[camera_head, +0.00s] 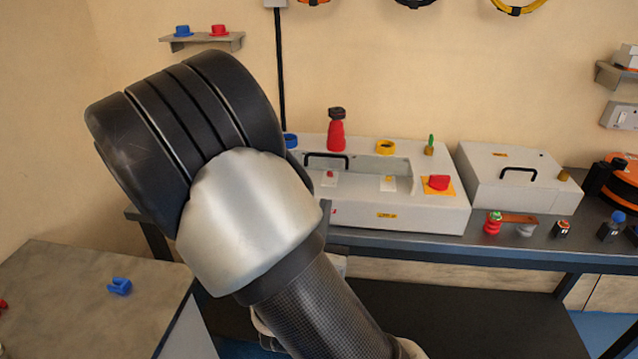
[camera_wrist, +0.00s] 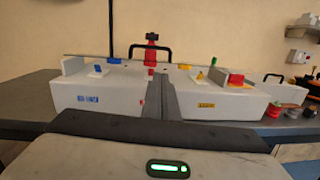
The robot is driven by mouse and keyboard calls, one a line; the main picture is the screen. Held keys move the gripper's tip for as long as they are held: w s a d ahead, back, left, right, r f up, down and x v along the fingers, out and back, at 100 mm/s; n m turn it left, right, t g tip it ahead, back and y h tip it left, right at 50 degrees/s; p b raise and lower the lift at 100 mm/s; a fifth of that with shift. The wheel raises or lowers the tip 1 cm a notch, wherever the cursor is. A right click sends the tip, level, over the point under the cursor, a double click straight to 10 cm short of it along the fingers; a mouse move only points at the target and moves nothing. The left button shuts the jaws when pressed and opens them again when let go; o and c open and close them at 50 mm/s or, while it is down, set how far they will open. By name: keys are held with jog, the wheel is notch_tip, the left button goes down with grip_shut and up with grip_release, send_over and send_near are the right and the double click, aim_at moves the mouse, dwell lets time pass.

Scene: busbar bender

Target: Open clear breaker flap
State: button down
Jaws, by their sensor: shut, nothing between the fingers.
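I cannot make out the clear breaker flap for certain in either view. The light grey bender cabinet (camera_head: 400,210) stands on the dark bench and also shows in the wrist view (camera_wrist: 225,105). A black handle (camera_head: 327,156) and a recessed panel are on its top. A red knob (camera_head: 439,182) on a yellow plate is at its right. My gripper (camera_wrist: 162,95) points towards the cabinet with its fingers together and empty. Its hand body with a green light fills the bottom of the wrist view. In the head view my arm hides the cabinet's left part and the gripper.
A second grey box (camera_head: 520,178) with a black handle stands right of the cabinet. A red bottle (camera_head: 336,132) stands at the back. Several small parts sit along the bench's right front. A side table (camera_head: 75,300) with a blue clip (camera_head: 119,287) is at lower left.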

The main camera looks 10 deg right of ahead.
jog(key=a+f+n+y, duration=0.1)
jog(key=b, duration=0.2)
send_near(324, 167)
jog(key=d+x, duration=0.1)
jog(key=x, duration=0.2)
jog(key=shift+w+d+r, duration=0.25)
jog(key=shift+w+r, duration=0.95)
jog(key=shift+r, duration=0.1)
jog(key=shift+r+p, duration=0.15)
jog(key=shift+p, duration=0.25)
